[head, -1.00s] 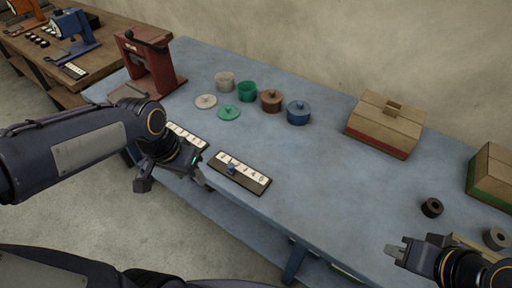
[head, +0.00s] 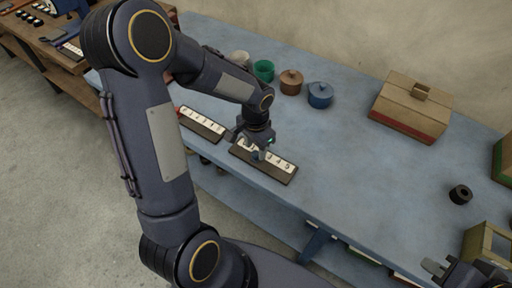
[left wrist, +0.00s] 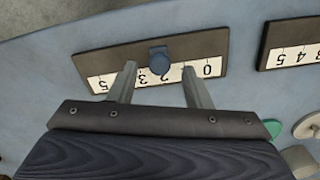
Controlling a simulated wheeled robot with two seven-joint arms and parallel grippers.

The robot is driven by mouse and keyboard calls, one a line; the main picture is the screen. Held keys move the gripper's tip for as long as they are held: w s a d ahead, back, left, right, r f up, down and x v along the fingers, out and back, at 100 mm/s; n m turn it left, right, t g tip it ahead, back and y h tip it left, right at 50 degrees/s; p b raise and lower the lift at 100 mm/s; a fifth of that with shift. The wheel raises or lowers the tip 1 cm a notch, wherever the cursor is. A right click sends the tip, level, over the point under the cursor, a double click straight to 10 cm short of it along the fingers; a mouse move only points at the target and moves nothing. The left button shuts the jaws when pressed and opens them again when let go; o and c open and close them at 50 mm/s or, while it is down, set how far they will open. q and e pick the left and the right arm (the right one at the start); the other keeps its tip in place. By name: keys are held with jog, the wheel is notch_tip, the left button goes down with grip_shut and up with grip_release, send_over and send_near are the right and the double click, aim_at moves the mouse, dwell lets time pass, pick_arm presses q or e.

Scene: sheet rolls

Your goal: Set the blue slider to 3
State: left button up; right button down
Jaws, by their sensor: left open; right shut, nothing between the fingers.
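The blue slider is a dark board with a white number strip (head: 284,170) near the table's front edge. It also shows upside down in the left wrist view (left wrist: 88,66), with 5 at the left and 0 at the right. Its blue knob (left wrist: 159,58) stands around the 2, beside the 3, and partly covers the labels. My left gripper (head: 257,152) is over the board, open. In the left wrist view its fingers (left wrist: 160,88) stand apart on either side of the knob, with gaps to both. My right gripper (head: 434,267) is shut and empty at the lower right.
A second number slider (head: 202,123) lies just left on the blue table (head: 340,140). Behind stand a green pot (head: 263,70), a brown pot (head: 291,82) and a blue pot (head: 320,95). A box (head: 411,105) and a black roll (head: 460,194) are at the right.

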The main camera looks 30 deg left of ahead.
aim_at(264, 164)
pick_arm(q)
jog(key=shift+f, duration=0.55)
jog(key=shift+c, duration=0.3)
grip_shut()
jog(key=shift+s+d+b, duration=0.15)
jog(key=shift+d+b, duration=0.5)
jog(key=shift+d, duration=1)
jog(key=shift+o, duration=0.3)
grip_release()
notch_tip(264, 164, up, 8)
